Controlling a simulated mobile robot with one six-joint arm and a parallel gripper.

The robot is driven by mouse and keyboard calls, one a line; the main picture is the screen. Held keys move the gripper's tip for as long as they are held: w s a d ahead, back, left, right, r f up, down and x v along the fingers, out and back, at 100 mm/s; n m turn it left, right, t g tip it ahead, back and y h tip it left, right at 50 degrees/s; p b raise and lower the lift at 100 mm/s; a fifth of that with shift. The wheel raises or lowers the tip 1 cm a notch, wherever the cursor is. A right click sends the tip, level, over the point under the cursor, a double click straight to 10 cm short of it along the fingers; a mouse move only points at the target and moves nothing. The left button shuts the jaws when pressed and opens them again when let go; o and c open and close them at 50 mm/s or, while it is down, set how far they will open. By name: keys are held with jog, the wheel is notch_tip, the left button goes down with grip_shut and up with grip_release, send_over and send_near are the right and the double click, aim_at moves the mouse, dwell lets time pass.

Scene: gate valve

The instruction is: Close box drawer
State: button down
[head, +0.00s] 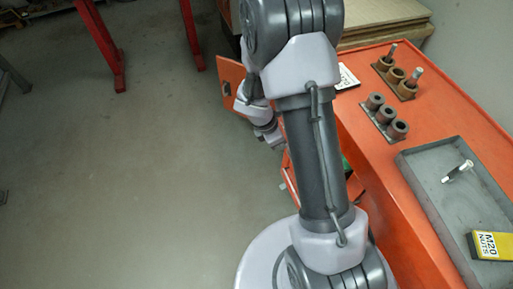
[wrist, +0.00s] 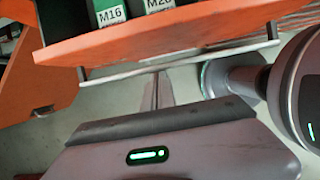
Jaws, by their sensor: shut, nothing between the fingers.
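The box drawer (wrist: 180,40) is orange and stands pulled out, with a green M16 box (wrist: 108,14) and a grey M20 box (wrist: 160,5) inside. Its thin light bar handle (wrist: 220,50) runs along the front panel. My gripper (wrist: 158,82) is shut and empty, its fingertips close to the handle in the wrist view; I cannot tell whether they touch. In the head view my arm hides most of the drawer, and only a narrow orange edge (head: 289,181) shows left of the arm. My fingertips cannot be made out there.
An orange workbench (head: 440,125) carries brown cylinder holders (head: 387,117) and a grey tray (head: 418,180) with a bolt and a yellow M20 box. An orange panel (head: 229,76) sticks out beyond my wrist.

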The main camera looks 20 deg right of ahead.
jog(key=d+p, duration=0.1)
jog(key=d, duration=0.8)
jog(key=shift+s+d, duration=0.2)
jog(key=shift+d+r, duration=0.1)
jog(key=shift+w, duration=0.1)
